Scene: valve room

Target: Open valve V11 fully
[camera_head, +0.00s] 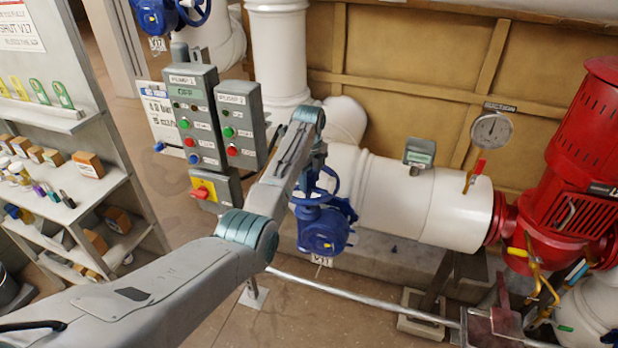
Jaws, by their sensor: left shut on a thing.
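Valve V11 (323,229) is a blue valve with a blue handwheel (334,181) on its upper side. A small white tag (321,260) reading V11 hangs below it. My left arm reaches in from the lower left and bends down over the valve. My left gripper (317,168) is at the handwheel and shut on its rim. The arm's wrist hides part of the wheel and the fingertips, so the exact hold is hard to see. My right gripper is not in view.
A pump control panel (192,117) stands left of the valve, close to my left arm. A large white pipe (405,200) runs behind it to a red pump (580,160). A gauge (491,130) tops the pipe. A shelf (60,200) stands at the left.

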